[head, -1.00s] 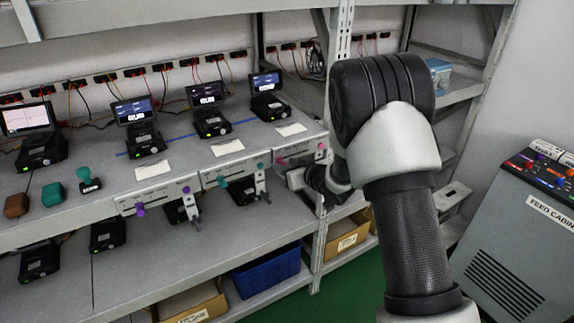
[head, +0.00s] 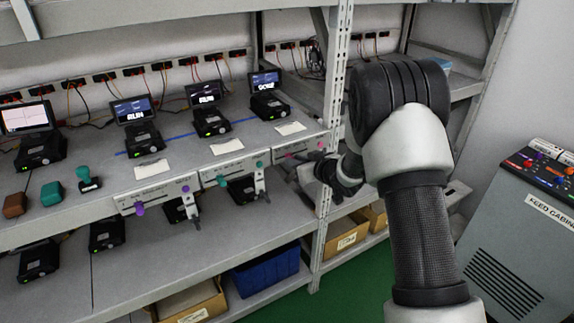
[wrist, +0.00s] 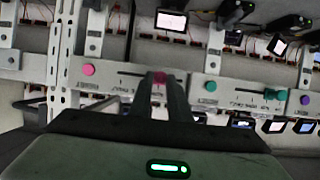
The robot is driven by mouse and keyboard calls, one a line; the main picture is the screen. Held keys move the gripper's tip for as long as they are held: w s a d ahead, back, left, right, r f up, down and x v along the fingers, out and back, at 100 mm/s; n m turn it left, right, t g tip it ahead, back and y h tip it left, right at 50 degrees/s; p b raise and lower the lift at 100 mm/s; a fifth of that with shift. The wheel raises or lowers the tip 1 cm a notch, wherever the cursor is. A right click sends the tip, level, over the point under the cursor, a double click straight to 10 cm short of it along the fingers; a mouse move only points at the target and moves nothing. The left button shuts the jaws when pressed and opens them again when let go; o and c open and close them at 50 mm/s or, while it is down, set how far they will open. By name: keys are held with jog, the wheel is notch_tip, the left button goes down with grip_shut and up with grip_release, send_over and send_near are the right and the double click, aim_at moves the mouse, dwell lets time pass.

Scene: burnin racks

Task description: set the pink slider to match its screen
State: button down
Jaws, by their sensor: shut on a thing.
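The pink slider knob (wrist: 160,77) shows at the tips of my gripper's fingers (wrist: 160,83) in the wrist view, and my gripper is shut on it. The knob sits on a slotted panel on the shelf's front edge; a pink round button (wrist: 88,69) is at that panel's other end. In the head view pink shows on the right-hand panel (head: 290,156), beside my gripper (head: 308,170), whose fingers are hard to make out. The screen (head: 265,80) above this panel is lit with white text, too small to read surely.
Similar panels with a teal knob (head: 221,181) and a purple knob (head: 140,209) lie to the left. A steel upright (head: 325,210) stands close to my gripper. Stamps (head: 88,180) stand at left on the shelf; a feed cabinet (head: 530,230) stands at right.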

jog(key=w+d, duration=0.2)
jog(key=shift+d, duration=0.4)
jog(key=c, duration=1.7)
grip_release()
jog(key=shift+o, duration=0.2)
jog(key=v, duration=1.7)
jog(key=shift+s+d+b, duration=0.15)
jog(key=shift+d+b, duration=0.05)
jog(key=shift+b, duration=0.1)
jog(key=shift+r, duration=0.1)
